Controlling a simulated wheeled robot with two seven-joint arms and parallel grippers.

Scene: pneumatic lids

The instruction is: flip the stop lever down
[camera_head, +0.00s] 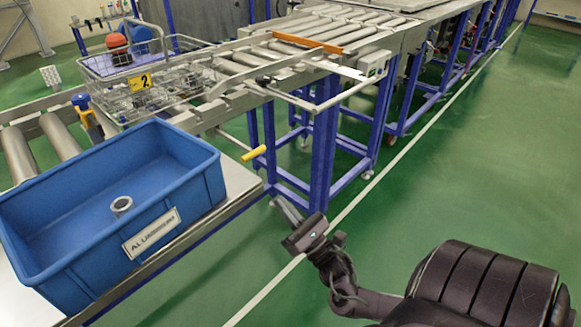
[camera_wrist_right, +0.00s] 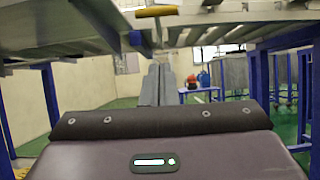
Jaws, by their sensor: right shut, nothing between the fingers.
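A lever with a yellow handle (camera_head: 253,153) sticks out from the side of the conveyor frame, just right of the blue bin. Its handle lies nearly level, tilted slightly. It also shows as a yellow bar at the top of the right wrist view (camera_wrist_right: 155,11). My right gripper (camera_head: 277,204) is below and a little right of the handle, apart from it. Its fingers (camera_wrist_right: 157,78) are shut together and empty, pointing forward under the conveyor. My left gripper is in neither view.
A blue bin (camera_head: 190,205) with a metal ring (camera_head: 121,205) inside stands on the near left. A wire basket (camera_head: 125,100) sits on the rollers behind it. Blue conveyor legs (camera_head: 325,150) stand beyond my right gripper. Green floor at right is open.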

